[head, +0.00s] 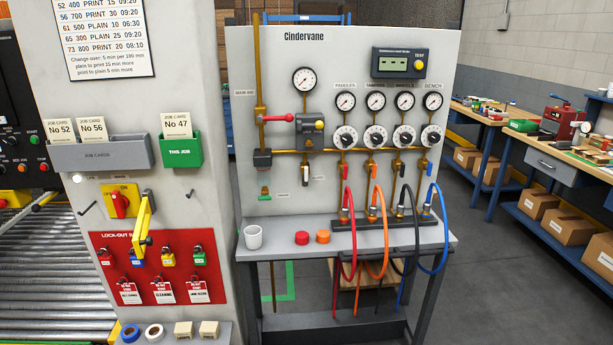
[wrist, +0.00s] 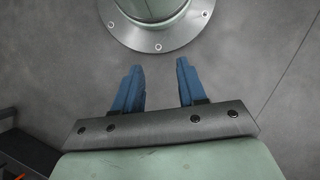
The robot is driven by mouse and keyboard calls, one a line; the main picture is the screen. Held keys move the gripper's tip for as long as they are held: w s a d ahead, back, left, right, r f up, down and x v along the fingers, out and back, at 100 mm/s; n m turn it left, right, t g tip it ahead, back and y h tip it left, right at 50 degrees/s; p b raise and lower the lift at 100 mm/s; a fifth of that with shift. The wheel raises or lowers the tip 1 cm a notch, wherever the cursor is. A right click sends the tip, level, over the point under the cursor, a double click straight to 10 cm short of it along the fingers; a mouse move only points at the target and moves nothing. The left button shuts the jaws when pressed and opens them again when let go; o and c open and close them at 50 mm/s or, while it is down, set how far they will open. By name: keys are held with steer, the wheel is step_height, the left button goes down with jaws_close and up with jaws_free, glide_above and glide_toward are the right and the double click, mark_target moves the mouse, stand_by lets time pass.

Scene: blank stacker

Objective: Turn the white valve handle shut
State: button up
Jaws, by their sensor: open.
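The white valve handle (head: 305,173) is on the grey Cindervane panel (head: 262,75) in the head view. It hangs below the dark square unit, under the brass pipe, and looks to point downward. Its exact set position is too small to tell. My gripper (wrist: 160,67) shows only in the wrist view. Its two blue fingers are apart with nothing between them, over bare grey floor. It is away from the panel, and no part of it shows in the head view.
The panel's shelf (head: 290,237) holds a white cup (head: 253,237), red and orange caps, and coloured hoses on the right. A lock-out board (head: 130,245) is on the left pillar.

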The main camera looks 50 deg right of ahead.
steer(key=w+d+r+m+t, duration=0.2)
steer(key=w+d+r, duration=0.2)
steer(key=w+d, duration=0.3)
steer(key=m+t+h, duration=0.5)
steer(key=t+h, duration=0.9)
steer(key=t, duration=0.2)
glide_toward(306, 173)
steer(key=x, duration=0.9)
steer(key=shift+d+f, duration=0.1)
steer(key=shift+d, duration=0.05)
